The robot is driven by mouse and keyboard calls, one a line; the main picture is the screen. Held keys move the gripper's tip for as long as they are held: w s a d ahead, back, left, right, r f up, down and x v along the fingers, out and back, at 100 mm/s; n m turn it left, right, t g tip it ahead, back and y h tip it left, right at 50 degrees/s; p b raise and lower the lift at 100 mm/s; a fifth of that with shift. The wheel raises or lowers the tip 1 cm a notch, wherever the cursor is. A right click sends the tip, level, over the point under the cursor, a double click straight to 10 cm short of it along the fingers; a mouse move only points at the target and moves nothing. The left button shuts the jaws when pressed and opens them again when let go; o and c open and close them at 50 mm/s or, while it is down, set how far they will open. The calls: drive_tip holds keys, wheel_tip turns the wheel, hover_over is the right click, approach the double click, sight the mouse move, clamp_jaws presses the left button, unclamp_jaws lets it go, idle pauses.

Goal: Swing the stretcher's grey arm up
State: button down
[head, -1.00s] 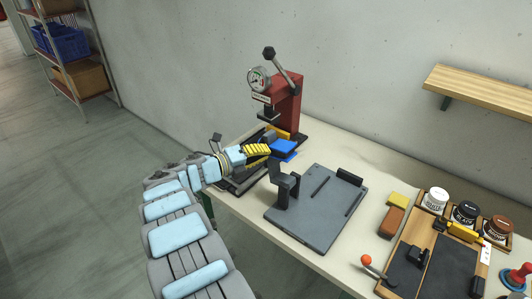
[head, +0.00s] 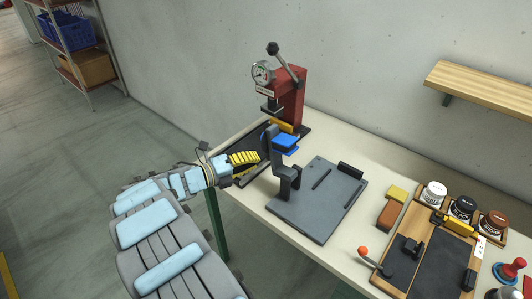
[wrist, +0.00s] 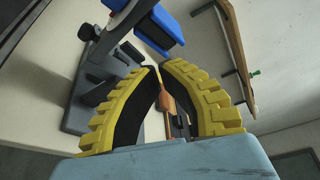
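The stretcher stands on the bench as a dark grey plate (head: 318,213) with a grey bracket at its left edge. Its grey arm (head: 271,145) stands roughly upright above the bracket, with blue blocks (head: 286,141) at its upper right side. In the wrist view the grey arm (wrist: 93,62) and a blue block (wrist: 160,32) show beyond the fingers, at the upper left. My gripper (head: 258,157) with yellow ribbed fingers is just left of the grey arm. In the wrist view its fingertips (wrist: 160,70) come together with nothing visibly held. Whether it touches the arm is unclear.
A red press (head: 288,95) with a gauge and lever stands behind the stretcher. A wooden shelf (head: 490,90) juts from the wall.

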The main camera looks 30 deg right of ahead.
drive_tip(key=shift+a, duration=0.95)
